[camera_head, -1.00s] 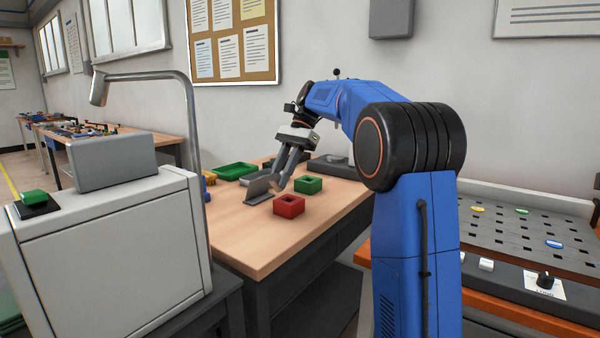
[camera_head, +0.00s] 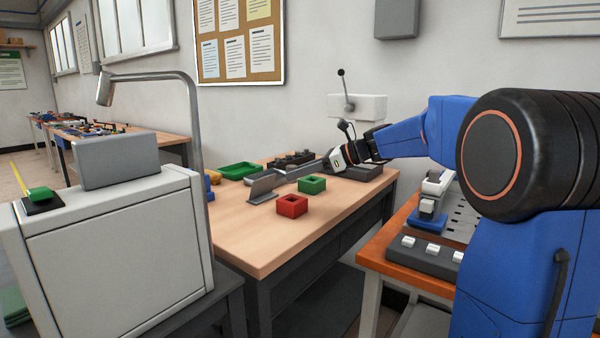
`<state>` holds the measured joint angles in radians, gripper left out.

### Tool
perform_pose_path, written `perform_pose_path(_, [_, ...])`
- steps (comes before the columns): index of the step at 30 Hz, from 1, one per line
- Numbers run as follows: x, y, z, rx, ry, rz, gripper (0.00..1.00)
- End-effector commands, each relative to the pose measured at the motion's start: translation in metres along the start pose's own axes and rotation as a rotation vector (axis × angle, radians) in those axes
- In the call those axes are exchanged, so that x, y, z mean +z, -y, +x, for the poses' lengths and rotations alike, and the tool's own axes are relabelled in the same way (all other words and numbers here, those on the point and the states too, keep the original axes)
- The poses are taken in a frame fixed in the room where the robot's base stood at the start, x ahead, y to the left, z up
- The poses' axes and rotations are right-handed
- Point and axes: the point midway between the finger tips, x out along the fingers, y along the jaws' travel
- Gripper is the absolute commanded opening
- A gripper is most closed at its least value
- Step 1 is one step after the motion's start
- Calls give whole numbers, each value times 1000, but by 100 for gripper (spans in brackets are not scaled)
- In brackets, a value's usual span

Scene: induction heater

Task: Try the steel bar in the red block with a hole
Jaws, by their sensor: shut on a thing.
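The red block with a hole (camera_head: 292,206) sits on the wooden table (camera_head: 245,240), near its front middle, with the square opening facing up. My gripper (camera_head: 288,176) is above the table, behind the red block and well apart from it, its fingers pointing left. It is shut on a thin grey thing, apparently the steel bar, which I can hardly tell from the grey fingers at this size. The hole holds nothing that I can see.
A green block with a hole (camera_head: 312,185) stands behind the red one. A grey angled stand (camera_head: 262,189) is to its left, a green tray (camera_head: 240,170) farther back. A perforated bench (camera_head: 462,218) with a small blue-based device (camera_head: 428,220) is at right. The table front is clear.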

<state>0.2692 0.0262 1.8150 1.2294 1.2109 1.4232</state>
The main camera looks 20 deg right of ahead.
Motion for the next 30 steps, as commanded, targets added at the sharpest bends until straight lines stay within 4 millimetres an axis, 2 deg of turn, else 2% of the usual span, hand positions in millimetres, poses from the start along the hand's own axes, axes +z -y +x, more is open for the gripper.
perform_pose_path(30, [-42,0,18,1,0,-2,0])
